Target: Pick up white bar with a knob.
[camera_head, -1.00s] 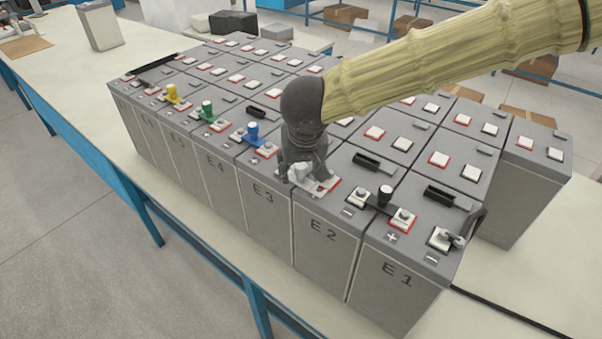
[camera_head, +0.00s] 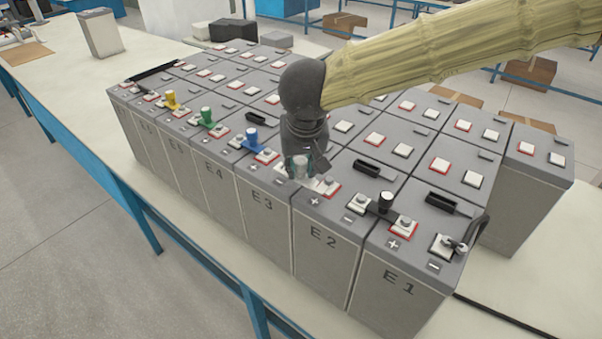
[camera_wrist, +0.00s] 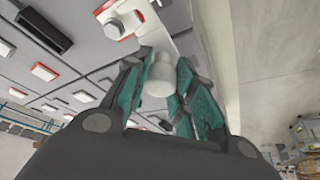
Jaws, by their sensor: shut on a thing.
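The white bar (camera_head: 312,184) lies at the front edge by the E3 and E2 batteries, with its white knob (camera_head: 301,168) upright. My gripper (camera_head: 302,166) points down over it and is shut on the knob. In the wrist view, the knob (camera_wrist: 159,76) sits between the teal-lined fingers, and the bar (camera_wrist: 150,18) runs upward beyond them beside a red-edged terminal. My fingers hide part of the bar, and I cannot tell whether it rests on the terminals or is slightly raised.
Blue (camera_head: 252,138), green (camera_head: 207,117) and yellow (camera_head: 171,98) knobs stand on bars to the left. A black knob (camera_head: 386,201) stands on E1's side at right. A cable runs beside E1.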

